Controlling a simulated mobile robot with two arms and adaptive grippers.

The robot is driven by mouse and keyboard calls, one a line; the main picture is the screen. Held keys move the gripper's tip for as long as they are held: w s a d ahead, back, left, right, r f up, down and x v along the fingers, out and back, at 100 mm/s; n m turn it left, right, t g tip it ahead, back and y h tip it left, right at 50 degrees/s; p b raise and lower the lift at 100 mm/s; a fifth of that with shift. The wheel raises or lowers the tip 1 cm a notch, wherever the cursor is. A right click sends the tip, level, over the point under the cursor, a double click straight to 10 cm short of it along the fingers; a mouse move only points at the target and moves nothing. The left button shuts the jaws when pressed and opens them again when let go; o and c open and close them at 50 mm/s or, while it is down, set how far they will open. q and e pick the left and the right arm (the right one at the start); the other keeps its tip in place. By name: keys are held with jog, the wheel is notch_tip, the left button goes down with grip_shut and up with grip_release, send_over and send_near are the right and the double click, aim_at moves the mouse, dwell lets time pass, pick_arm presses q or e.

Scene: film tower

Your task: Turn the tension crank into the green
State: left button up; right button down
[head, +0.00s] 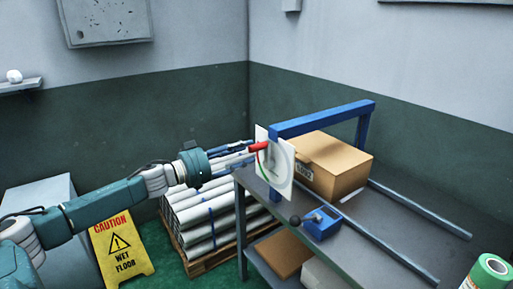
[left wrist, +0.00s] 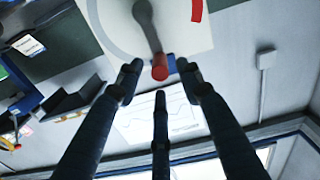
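The dial's pointer is hard to make out. My right gripper is not in view.
The dial is fixed to a blue frame (head: 325,117) on a grey table (head: 365,240). A cardboard box (head: 335,163) stands behind it. A blue unit with a black ball lever (head: 322,222) sits in front. Wrapped rolls on a pallet (head: 205,215) and a yellow wet-floor sign (head: 121,245) stand left.

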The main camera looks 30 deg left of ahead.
aim_at(250, 148)
pick_arm(q)
jog(key=shift+w+d+r, duration=0.15)
jog(key=shift+w, duration=0.35)
jog(key=p+x, duration=0.1)
jog(key=x, duration=0.1)
jog(key=shift+w+d, duration=0.1)
jog(key=shift+w, duration=0.15)
jog(key=shift+p+x, duration=0.4)
jog(key=shift+x, duration=0.45)
jog(key=shift+c, duration=0.5)
grip_shut()
